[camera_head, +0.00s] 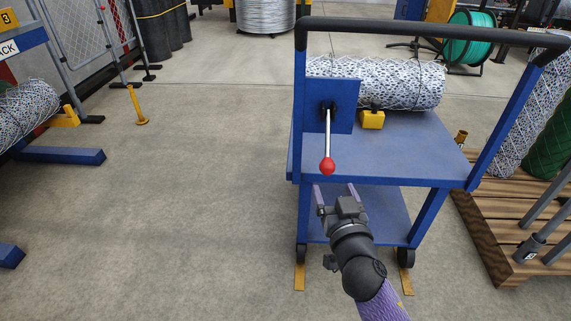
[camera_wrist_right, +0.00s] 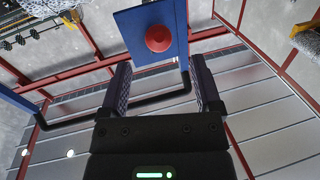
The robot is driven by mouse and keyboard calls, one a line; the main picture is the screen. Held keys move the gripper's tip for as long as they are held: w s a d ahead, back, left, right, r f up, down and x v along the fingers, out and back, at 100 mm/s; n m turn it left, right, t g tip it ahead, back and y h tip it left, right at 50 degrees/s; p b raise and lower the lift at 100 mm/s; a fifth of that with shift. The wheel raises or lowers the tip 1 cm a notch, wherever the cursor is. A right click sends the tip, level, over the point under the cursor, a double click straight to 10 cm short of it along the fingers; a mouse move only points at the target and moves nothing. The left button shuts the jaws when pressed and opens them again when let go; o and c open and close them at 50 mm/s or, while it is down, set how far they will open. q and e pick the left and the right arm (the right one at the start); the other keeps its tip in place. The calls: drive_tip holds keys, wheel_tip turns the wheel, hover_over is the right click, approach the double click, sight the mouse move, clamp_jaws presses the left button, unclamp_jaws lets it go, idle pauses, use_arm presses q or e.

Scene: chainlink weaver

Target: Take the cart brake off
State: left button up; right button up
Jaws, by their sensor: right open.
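A brake lever (camera_head: 328,137) hangs down from a blue plate (camera_head: 345,92) on the cart's left side and ends in a red knob (camera_head: 327,166). The red knob (camera_wrist_right: 158,38) also shows in the right wrist view, ahead of the fingers. My right gripper (camera_head: 335,190) is open and empty, just below the knob and apart from it. Its two fingers (camera_wrist_right: 161,80) are spread in the wrist view. My left gripper is out of view.
A mesh roll (camera_head: 395,82) lies on the cart deck beside a yellow block (camera_head: 373,119). A wooden pallet (camera_head: 505,225) with rolls and posts stands close on the right. A blue rack (camera_head: 65,155) stands at left. Floor between rack and cart is mostly clear.

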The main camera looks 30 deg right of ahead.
sight(325, 164)
drive_tip(key=b+x, duration=0.2)
drive_tip(key=x, duration=0.5)
drive_tip(key=shift+w+d+b, duration=0.3)
drive_tip(key=shift+b, duration=0.05)
drive_tip(key=shift+w+d, duration=0.2)
drive_tip(key=shift+w, duration=0.25)
drive_tip(key=shift+r, duration=0.1)
drive_tip(key=c, duration=1.1)
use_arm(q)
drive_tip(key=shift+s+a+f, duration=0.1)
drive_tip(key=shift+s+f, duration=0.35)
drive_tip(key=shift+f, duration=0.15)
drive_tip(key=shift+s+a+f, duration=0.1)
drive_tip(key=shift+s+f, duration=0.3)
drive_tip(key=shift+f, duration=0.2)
use_arm(e)
clamp_jaws()
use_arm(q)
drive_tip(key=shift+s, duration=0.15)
